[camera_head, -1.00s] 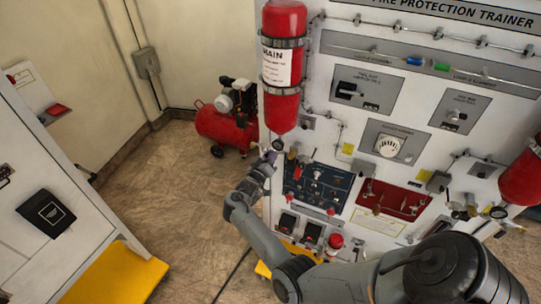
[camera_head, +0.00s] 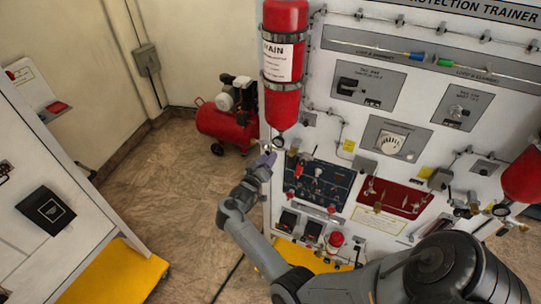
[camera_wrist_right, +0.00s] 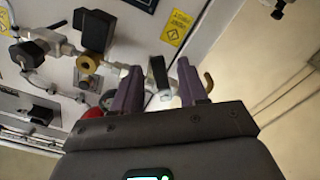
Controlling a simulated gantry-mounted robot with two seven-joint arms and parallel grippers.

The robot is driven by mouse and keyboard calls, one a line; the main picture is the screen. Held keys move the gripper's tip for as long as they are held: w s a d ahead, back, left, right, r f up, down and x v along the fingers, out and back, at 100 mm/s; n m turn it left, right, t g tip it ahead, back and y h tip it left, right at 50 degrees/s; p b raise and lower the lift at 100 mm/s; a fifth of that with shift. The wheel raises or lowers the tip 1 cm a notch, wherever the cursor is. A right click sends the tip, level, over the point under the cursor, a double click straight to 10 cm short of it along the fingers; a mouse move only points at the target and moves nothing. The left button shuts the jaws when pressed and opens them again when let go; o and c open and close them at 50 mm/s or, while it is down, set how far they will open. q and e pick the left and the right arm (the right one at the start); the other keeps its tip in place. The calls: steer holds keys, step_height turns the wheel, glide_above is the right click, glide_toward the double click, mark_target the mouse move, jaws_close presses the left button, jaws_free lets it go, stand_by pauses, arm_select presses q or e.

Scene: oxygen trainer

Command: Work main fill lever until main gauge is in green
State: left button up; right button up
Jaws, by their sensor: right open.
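The red MAIN cylinder (camera_head: 284,70) hangs on the left of the trainer panel. A small round gauge (camera_head: 278,142) sits under it, its needle too small to read. My right gripper (camera_head: 266,160) is just below that gauge at the panel's left edge. In the right wrist view the purple fingers of my right gripper (camera_wrist_right: 160,85) are open and apart. A black lever handle (camera_wrist_right: 158,72), apparently the main fill lever, stands between them, with metal fittings behind. I cannot tell whether either finger touches it. My left gripper is out of view.
A blue switch panel (camera_head: 318,188) and a red panel (camera_head: 392,197) lie right of the gripper. A red compressor (camera_head: 222,125) stands on the floor behind. In the wrist view, a brass fitting (camera_wrist_right: 88,64) and a black block (camera_wrist_right: 95,30) are close by on the left.

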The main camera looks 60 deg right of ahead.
steer(key=a+b, duration=0.1)
steer(key=a, duration=0.5)
steer(key=shift+s+a, duration=0.3)
steer(key=shift+a, duration=0.1)
